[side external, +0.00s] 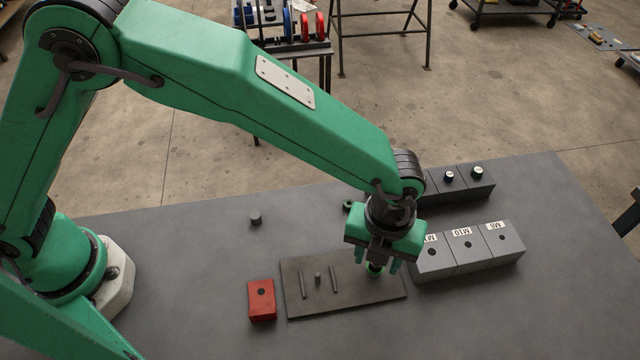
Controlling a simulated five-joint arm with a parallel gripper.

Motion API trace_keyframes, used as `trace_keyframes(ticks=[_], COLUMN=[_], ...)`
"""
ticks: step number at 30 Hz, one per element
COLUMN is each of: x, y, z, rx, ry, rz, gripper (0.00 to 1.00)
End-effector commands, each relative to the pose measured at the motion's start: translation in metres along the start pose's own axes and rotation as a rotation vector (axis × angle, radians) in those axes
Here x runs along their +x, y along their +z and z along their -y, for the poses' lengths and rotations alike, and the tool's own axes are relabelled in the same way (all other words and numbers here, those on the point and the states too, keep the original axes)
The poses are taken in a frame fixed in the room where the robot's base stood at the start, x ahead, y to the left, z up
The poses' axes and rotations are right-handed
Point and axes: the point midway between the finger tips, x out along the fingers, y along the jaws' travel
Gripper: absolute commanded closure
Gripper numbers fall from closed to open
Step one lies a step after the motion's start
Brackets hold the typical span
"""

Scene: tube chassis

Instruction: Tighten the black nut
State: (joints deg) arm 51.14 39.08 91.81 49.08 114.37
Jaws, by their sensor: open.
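My gripper (376,264) points down over the right part of a dark flat plate (343,303). Its jaws are open, one on each side of a small round piece with a green rim and dark middle (375,271); I cannot tell whether they touch it. I cannot tell for sure which piece is the black nut. A small dark grey cylindrical piece (255,219) stands alone on the table, left of the gripper. On the plate are two thin rods (302,284) and a short upright stud (318,279) between them.
A red block (262,300) with a dark hole sits left of the plate. Grey blocks labelled M10 and M8 (468,249) stand right of the gripper, one label partly hidden. Darker blocks (468,183) with pegs stand behind. A green ring (347,206) lies behind the gripper.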

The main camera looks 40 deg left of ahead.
Motion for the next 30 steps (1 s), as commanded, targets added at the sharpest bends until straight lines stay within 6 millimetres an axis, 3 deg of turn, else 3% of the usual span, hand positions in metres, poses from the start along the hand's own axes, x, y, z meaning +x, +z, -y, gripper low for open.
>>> trace_keyframes(ticks=[8, 22, 30], x=[-0.009, -0.065, -0.078], y=[0.0, 0.0, 0.0], z=[0.001, 0.001, 0.0], rx=[-0.001, 0.0, 0.0], ry=[-0.002, -0.002, -0.001], rz=[0.001, 0.001, 0.0], gripper=[0.56, 0.56, 0.56])
